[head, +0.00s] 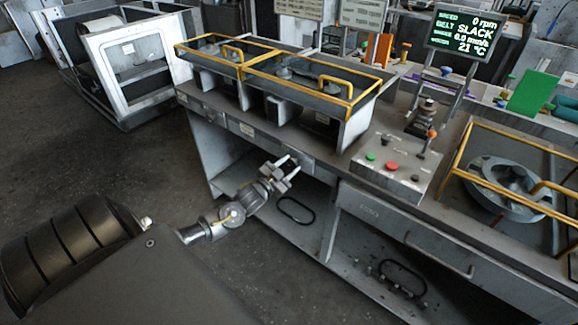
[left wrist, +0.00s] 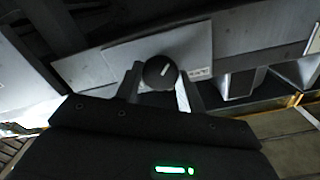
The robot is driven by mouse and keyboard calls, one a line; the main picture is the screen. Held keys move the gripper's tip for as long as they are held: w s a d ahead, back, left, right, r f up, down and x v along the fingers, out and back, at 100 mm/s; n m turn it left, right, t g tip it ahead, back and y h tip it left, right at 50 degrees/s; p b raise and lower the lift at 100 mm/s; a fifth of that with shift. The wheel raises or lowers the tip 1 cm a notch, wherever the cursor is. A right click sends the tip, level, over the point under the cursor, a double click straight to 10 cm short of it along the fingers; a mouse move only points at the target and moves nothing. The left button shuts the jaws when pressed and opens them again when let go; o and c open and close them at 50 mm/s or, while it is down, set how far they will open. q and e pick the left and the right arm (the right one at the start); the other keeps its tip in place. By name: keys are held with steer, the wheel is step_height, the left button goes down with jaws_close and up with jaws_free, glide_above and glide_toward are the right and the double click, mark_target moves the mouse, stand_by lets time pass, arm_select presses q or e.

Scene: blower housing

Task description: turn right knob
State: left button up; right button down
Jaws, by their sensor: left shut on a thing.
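The knob (left wrist: 159,73) is round and dark with a short white pointer line, and sits on a grey plate (left wrist: 100,68) in the left wrist view. The line is tilted slightly to the right in that picture. My left gripper (left wrist: 160,84) is shut on the knob, one finger on each side of it. In the head view my left gripper (head: 286,167) is at the bench's front edge, below the caged housing, and the knob cannot be made out there. My right gripper is out of view.
The bench carries yellow-railed guards (head: 290,75), a control box (head: 392,166) with green and red buttons, and a display (head: 466,34) reading 0 rpm and SLACK. A drawer (head: 410,235) and an open shelf with black belt loops (head: 296,209) lie below.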

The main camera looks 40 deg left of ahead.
arm_select(q)
steer(key=shift+m, duration=1)
steer(key=o, duration=1)
steer(key=shift+c, duration=0.2)
steer(key=s+b, duration=0.1)
steer(key=s, duration=0.9)
steer(key=shift+s+d, duration=0.15)
steer(key=shift+s, duration=0.25)
